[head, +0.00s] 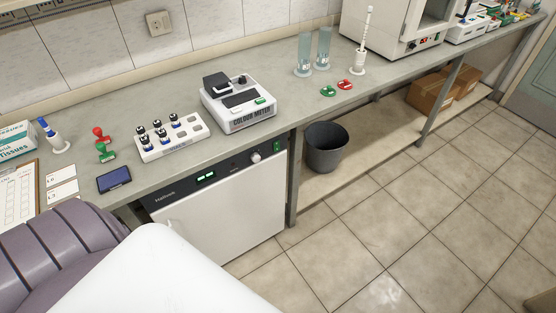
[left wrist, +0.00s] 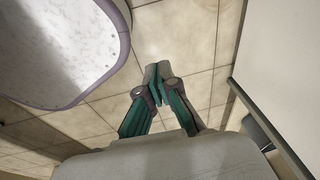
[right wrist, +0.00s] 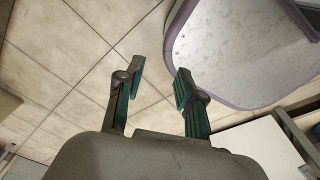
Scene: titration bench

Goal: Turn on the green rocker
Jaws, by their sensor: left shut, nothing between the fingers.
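A green rocker (head: 277,146) sits at the right end of the dark control panel on the white under-bench cabinet (head: 225,215), right of a round knob (head: 255,157). Whether it is on or off cannot be told. A green display (head: 205,176) is lit on the same panel. My left gripper (left wrist: 157,75) is shut and empty in the left wrist view, above the tiled floor. My right gripper (right wrist: 160,78) is open and empty in the right wrist view, also over floor tiles. Neither gripper shows in the head view, and both are apart from the rocker.
The bench top (head: 185,179) carries a colour meter (head: 239,103), a vial rack (head: 171,138), a blue-screened device (head: 114,180) and two cylinders (head: 323,48). A grey bin (head: 326,147) stands right of the cabinet. The tiled floor (head: 380,240) in front is clear.

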